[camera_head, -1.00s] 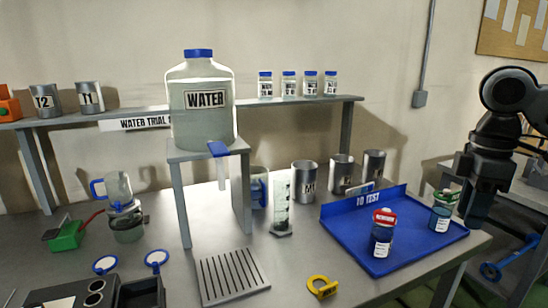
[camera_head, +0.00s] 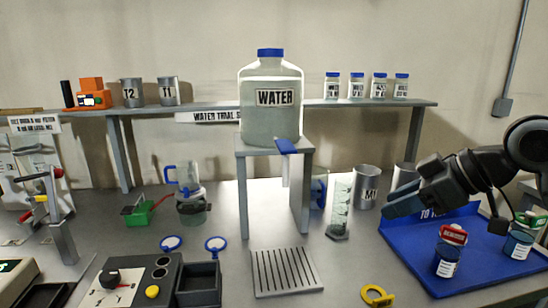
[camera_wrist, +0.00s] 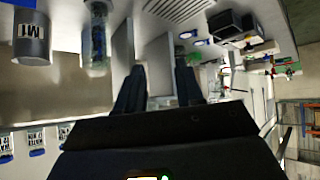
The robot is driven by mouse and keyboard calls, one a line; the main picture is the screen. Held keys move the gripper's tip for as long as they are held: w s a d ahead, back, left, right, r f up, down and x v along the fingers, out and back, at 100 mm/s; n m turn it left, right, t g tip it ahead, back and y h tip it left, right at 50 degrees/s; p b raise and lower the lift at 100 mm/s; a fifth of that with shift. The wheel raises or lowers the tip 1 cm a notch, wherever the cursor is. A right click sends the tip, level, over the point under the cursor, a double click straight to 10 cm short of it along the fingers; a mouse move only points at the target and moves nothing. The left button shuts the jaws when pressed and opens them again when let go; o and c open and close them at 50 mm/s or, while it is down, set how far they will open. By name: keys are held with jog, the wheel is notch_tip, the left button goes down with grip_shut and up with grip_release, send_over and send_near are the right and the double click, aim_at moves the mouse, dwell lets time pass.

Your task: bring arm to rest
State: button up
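My gripper (camera_head: 392,202) is at the right in the head view, at the end of my dark arm, pointing left. It is in the air in front of the metal cups and over the back left of the blue tray (camera_head: 440,282). In the wrist view its two dark fingers stand apart with an empty gap between them (camera_wrist: 159,88). It holds nothing. The arm hides part of the tray's label and some of the cups behind.
The water tank (camera_head: 272,120) stands on a raised stand left of my gripper. A graduated cylinder (camera_head: 340,208) and the M1 cup (camera_head: 367,187) are close by its tip. The wall above is clear.

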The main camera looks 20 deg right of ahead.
jog(key=w+a+r+m+t+y, duration=0.2)
jog(key=w+a+m+t+y, duration=0.25)
jog(key=a, duration=0.75)
jog(key=s+a+f+m+t+h, duration=0.4)
jog(key=a+f+m+t+h, duration=0.15)
jog(key=f, duration=0.25)
jog(key=s+a+f+m+g+h, duration=0.1)
jog(key=s+f+h, duration=0.1)
jog(key=s+f, duration=0.45)
jog(key=s+a+f+m+g+h, duration=0.1)
jog(key=s+a+f+h, duration=0.2)
jog(key=s, duration=0.7)
jog(key=s+d+n, duration=0.2)
jog(key=s, duration=0.7)
jog(key=s+d+n+g+y, duration=0.1)
jog(key=s+d+n, duration=0.1)
jog(key=s, duration=0.7)
jog(key=shift+s+d+f+n, duration=0.2)
jog(key=shift+d+f+n, duration=0.15)
jog(key=shift+n, duration=0.35)
